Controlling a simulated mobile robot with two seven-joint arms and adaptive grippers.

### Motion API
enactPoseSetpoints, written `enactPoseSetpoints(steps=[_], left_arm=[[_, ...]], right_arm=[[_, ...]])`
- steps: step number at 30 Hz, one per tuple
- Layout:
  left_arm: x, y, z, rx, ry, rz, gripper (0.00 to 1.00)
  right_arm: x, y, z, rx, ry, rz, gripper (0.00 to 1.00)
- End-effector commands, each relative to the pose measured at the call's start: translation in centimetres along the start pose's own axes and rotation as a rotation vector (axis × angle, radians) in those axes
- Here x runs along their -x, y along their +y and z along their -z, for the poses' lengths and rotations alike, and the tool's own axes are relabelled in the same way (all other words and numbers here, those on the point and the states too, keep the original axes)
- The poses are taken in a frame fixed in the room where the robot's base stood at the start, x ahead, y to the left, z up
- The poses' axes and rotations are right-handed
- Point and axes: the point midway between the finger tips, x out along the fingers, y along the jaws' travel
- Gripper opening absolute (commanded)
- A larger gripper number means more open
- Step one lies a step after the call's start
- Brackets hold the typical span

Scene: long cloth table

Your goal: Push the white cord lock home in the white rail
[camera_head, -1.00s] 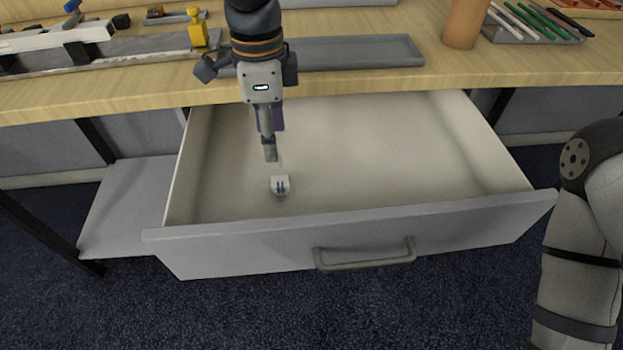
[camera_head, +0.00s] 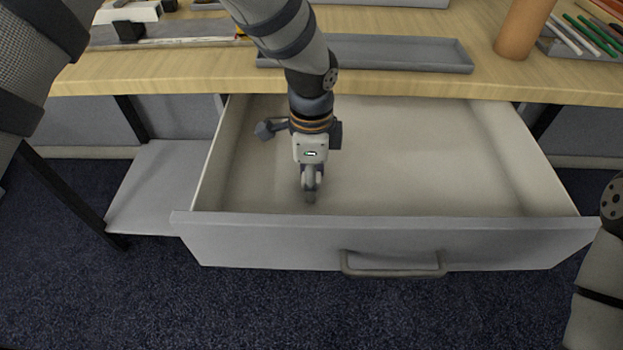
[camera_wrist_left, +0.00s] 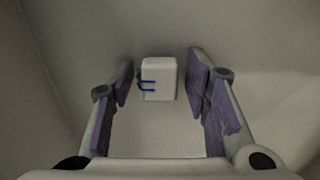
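The white cord lock (camera_wrist_left: 160,80), a small block with blue marks on its left side, lies on the floor of the open drawer. In the wrist view it sits between the spread fingers of my left gripper (camera_wrist_left: 161,72), with a gap on both sides. In the head view my left gripper (camera_head: 310,194) reaches down into the drawer's left front part and hides the cord lock. What looks like the white rail (camera_head: 128,14) lies on the table at the top left, near the picture edge. My right gripper is out of view.
The grey drawer (camera_head: 290,243) is pulled out, its walls and front panel around my left gripper. On the table are a long grey tray (camera_head: 400,54), a brown cylinder (camera_head: 523,28) and a tray of pens. The drawer's right side is empty.

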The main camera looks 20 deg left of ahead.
Motion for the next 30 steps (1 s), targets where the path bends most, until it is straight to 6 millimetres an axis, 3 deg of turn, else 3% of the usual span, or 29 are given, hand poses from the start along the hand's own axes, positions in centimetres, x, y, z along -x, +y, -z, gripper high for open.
enactPoseSetpoints(steps=[1,4,5,14,21,26,30], left_arm=[[0.0,0.0,0.0,0.000,0.000,0.000,0.26],[0.0,0.0,0.0,0.000,0.000,0.000,0.03],[0.0,0.0,0.0,0.000,0.000,0.000,0.00],[0.4,0.0,0.0,0.000,0.000,0.001,0.00],[6.2,-0.2,0.0,0.001,0.004,0.008,0.00],[9.3,-0.1,0.1,0.000,0.002,0.005,0.00],[12.9,-0.1,0.0,0.001,0.005,0.014,0.00]], right_arm=[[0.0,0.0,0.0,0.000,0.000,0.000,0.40],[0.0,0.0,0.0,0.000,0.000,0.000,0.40],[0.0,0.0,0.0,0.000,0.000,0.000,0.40],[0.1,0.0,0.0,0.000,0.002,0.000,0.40],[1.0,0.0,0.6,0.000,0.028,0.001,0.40],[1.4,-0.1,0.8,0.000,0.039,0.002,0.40],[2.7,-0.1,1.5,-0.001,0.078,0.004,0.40]])
